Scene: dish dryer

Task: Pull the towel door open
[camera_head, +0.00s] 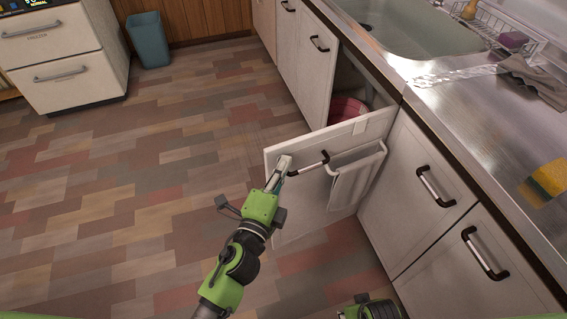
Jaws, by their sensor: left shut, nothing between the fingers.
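The towel door (300,210) is a white cabinet door that stands open, swung out from the counter front. A dark bar handle (308,164) is on its outer face near the free edge. A pale towel (354,182) hangs from a rack on the same face. My left gripper (284,163) is shut and empty at the door's top free corner, beside the handle's left end. I cannot tell if it touches the door. Only a green and black part of my right arm shows at the bottom edge; its fingers are out of view.
A red container (346,109) sits inside the open cabinet. Other closed cabinets (416,187) with bar handles flank it. The steel counter (470,120) with a sink (405,28) runs above. A blue-grey bin (148,40) stands far left. The tiled floor at left is clear.

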